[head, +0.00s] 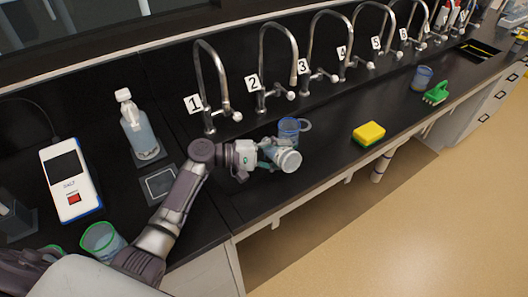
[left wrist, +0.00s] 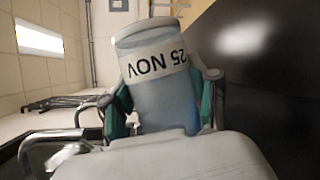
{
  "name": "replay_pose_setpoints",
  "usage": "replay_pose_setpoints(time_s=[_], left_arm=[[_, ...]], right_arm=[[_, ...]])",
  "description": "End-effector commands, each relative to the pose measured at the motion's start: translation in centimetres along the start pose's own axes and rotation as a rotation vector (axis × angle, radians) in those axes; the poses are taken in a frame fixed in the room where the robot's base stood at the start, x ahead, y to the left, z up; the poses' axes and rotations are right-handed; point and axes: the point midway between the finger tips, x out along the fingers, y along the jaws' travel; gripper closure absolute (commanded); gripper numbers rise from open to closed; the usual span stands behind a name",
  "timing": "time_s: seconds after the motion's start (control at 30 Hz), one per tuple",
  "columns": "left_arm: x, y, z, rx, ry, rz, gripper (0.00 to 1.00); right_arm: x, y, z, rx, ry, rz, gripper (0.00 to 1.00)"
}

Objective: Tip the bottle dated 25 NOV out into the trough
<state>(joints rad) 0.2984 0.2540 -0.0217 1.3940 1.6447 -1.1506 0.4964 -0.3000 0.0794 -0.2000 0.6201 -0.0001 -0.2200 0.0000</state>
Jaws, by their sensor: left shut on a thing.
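My left gripper (head: 268,153) is shut on the bottle (head: 287,159), a pale blue, see-through container held above the dark bench in front of tap 1 and tap 2. In the left wrist view, the bottle (left wrist: 165,95) sits between the green-padded fingers (left wrist: 163,100). Its white label reads 25 NOV, upside down in that picture. In the head view the bottle is tilted, with a whitish end toward the lower right. The dark surface below the numbered taps (head: 330,120) runs along the bench; the trough's edges are hard to make out.
A blue mug (head: 289,128) stands just behind the bottle. A yellow-green sponge (head: 369,133), a green brush (head: 436,94) and a blue cup (head: 421,78) lie further right. A spray bottle (head: 139,128), a meter (head: 70,182) and a green-rimmed cup (head: 103,241) are at left.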

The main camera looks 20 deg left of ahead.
Motion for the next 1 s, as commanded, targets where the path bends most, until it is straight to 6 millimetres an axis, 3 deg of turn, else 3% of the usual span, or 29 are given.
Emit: replay_pose_setpoints(time_s=[0.57,0.63,0.7,0.73,1.0], left_arm=[[-0.1,0.2,-0.2,-0.055,-0.014,0.024,0.92],[0.0,1.2,0.8,0.087,0.019,-0.035,0.92],[0.5,-1.6,0.4,0.279,0.068,-0.116,0.92],[0.4,-0.7,0.5,0.312,0.077,-0.128,0.92],[0.5,-0.6,1.0,0.424,0.105,-0.176,0.92]], right_arm=[[0.2,0.0,0.0,0.000,0.000,0.000,0.50],[-1.5,0.1,-0.1,0.000,-0.001,0.000,0.50],[0.2,0.1,0.0,0.000,0.000,0.001,0.50],[-0.6,0.1,-0.1,0.000,0.001,0.001,0.50],[-1.4,0.1,-0.1,0.000,0.000,0.001,0.50]])
